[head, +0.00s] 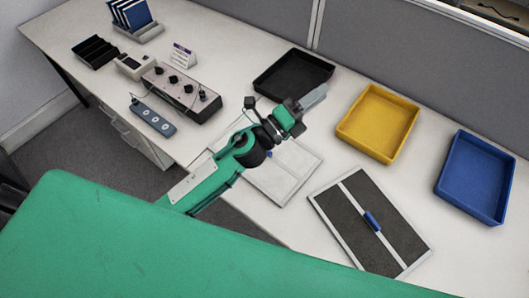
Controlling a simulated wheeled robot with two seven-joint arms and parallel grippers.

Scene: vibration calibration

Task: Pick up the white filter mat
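A flat white panel, which looks like the white filter mat (287,180), lies on the white table in the middle. My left arm crosses over its upper left part and hides some of it. A small blue spot shows on it beside the arm. My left gripper (302,106) is beyond the mat in the picture, near the black tray. A light grey flat piece shows at its end; I cannot tell whether it is a finger or something held. Whether the fingers are open or shut is unclear. My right gripper is not in view.
A dark panel with a white frame and blue handle (405,239) lies right of the mat. A black tray (265,86), yellow tray (352,137) and blue tray (468,206) stand at the back. A control box (190,105) and power strip (153,118) are left.

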